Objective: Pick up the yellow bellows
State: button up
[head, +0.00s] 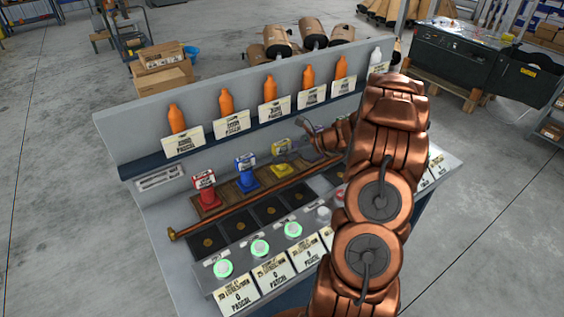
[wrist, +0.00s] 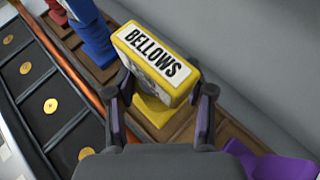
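The yellow bellows (head: 283,169) stands upright on a brown wooden strip on the workbench, to the right of the blue one. In the wrist view the yellow bellows (wrist: 155,62) fills the upper middle, with its "BELLOWS" label facing up towards the camera. My gripper (head: 304,146) is beside it at the right in the head view. In the wrist view my gripper (wrist: 167,92) is open, with one dark finger on each side of the bellows. Whether the fingers touch it is not clear.
A blue item (head: 245,170) and a red item (head: 204,191) stand to the left on the same strip. A purple item (wrist: 262,160) is close on the right. A copper bar (head: 225,213) runs along the front. Orange bottles (head: 226,102) line the shelf behind.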

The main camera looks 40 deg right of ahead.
grip_shut()
jog(key=shift+r, duration=0.1)
dwell(0.3)
